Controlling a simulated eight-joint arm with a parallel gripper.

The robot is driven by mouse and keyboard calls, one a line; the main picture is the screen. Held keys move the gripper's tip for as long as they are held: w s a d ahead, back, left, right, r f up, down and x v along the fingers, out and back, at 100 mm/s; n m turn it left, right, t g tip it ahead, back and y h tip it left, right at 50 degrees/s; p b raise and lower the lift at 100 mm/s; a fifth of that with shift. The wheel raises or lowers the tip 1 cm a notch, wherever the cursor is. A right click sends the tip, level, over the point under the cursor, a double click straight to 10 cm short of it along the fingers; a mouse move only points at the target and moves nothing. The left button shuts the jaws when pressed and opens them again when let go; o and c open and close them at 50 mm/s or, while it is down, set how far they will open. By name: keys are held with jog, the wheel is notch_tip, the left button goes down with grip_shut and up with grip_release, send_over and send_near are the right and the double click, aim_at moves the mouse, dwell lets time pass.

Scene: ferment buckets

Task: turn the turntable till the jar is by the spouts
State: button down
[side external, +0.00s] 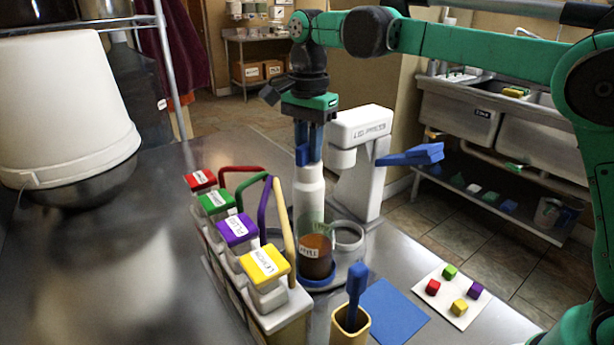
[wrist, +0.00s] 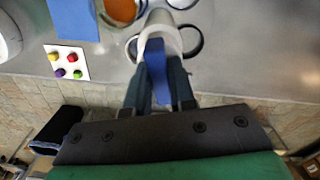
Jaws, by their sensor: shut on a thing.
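My gripper (side external: 309,158) points down and is shut on the blue fin on top of a white post. The wrist view shows the fin (wrist: 155,52) between my fingers. The white post (side external: 309,195) rises from the turntable (side external: 350,268), a low grey disc with round ring holders around it. The clear jar (side external: 317,258), labelled, with brown contents, stands upright in a blue holder on the turntable's near side. It shows orange-brown in the wrist view (wrist: 120,8). The spouts are bent tubes; the yellow spout (side external: 284,225) ends just left of the jar. The post partly hides the turntable.
A rack of bottles with red, green, purple and yellow (side external: 264,263) caps stands left of the turntable. A white lid press (side external: 357,150) with a blue lever stands behind. In front are a yellow cup (side external: 350,330), a blue mat (side external: 395,310) and a card with coloured cubes (side external: 450,300).

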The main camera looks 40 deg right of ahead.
jog(key=shift+m, duration=6.3)
jog(key=c, duration=0.7)
grip_release()
jog(key=shift+c, duration=0.2)
jog(key=shift+r, duration=0.1)
jog(key=shift+r, duration=2.75)
